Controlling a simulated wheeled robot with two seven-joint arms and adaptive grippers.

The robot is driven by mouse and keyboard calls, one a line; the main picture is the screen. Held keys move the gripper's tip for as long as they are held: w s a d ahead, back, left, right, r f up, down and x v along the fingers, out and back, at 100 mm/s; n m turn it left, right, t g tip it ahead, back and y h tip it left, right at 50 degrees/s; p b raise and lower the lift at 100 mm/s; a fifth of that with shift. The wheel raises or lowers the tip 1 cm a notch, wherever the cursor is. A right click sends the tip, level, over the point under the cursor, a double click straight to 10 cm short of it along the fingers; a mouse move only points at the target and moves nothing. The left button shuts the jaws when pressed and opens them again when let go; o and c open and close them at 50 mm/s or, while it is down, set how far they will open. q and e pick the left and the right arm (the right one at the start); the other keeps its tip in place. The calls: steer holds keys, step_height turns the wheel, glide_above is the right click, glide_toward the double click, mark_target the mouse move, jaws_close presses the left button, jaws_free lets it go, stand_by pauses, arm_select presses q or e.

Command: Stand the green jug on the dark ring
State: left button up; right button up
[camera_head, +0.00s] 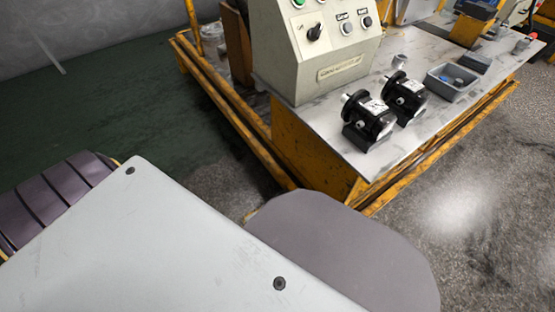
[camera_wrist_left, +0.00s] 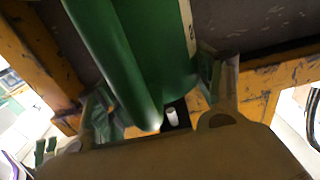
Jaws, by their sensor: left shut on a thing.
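In the left wrist view the green jug (camera_wrist_left: 135,55) fills the upper middle, large and close, with a pale marking at its right edge. My left gripper (camera_wrist_left: 158,95) has a finger on each side of the green body and is shut on it. Most of the jug, including its base, is outside the picture or hidden. Neither the jug nor either gripper shows in the head view. I cannot make out the dark ring in either view.
In the head view a metal-topped bench (camera_head: 345,165) with a yellow frame carries a control box (camera_head: 320,45), two black motors (camera_head: 368,122) and a grey bin (camera_head: 452,84). Dark floor (camera_head: 150,110) lies left of it. In the wrist view, yellow beams (camera_wrist_left: 270,78) are close behind the jug.

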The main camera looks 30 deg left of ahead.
arm_select(q)
steer(key=shift+f, duration=0.15)
steer(key=o, duration=1.5)
steer(key=shift+p+v, duration=1)
steer(key=shift+v, duration=5)
